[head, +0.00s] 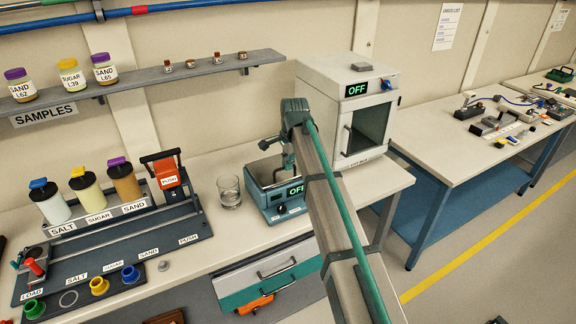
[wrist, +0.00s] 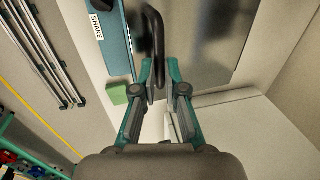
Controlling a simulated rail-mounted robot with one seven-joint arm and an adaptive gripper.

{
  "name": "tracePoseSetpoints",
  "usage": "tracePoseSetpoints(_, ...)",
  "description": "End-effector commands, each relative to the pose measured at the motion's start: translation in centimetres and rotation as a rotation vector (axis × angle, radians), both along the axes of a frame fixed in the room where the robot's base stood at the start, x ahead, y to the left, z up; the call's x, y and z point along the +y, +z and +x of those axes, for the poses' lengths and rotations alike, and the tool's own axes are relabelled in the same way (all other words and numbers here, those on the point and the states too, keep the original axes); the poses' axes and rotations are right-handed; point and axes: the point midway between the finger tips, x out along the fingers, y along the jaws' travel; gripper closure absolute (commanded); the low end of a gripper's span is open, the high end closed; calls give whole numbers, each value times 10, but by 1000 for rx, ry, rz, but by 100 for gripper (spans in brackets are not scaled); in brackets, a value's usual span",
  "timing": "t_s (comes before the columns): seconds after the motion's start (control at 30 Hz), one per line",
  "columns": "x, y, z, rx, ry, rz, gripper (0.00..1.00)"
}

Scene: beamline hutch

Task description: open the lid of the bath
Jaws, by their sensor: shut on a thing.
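The bath (head: 257,178) is a teal box with an OFF display and a knob, standing on the bench between the glass beaker and the white oven. My gripper (head: 287,158) is at its top, partly hidden by my own arm. In the wrist view, my gripper (wrist: 164,82) has its two teal fingers closed around a dark curved handle (wrist: 154,30). The handle is next to a grey metal surface, which looks like the lid (wrist: 205,40). The teal bath front with a SHAKE label shows beside it. How far the lid is raised is unclear.
A glass beaker (head: 229,191) stands close left of the bath. The white oven (head: 345,105) stands close right. A sample shelf (head: 150,82) runs along the wall above. Drawers (head: 268,278) are below the bench.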

Motion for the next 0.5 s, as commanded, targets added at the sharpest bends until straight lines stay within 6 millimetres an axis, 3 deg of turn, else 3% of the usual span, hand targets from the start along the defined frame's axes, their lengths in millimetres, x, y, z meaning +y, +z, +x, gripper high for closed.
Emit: tracePoseSetpoints(0.5,27,57,47,-8,1,4,100)
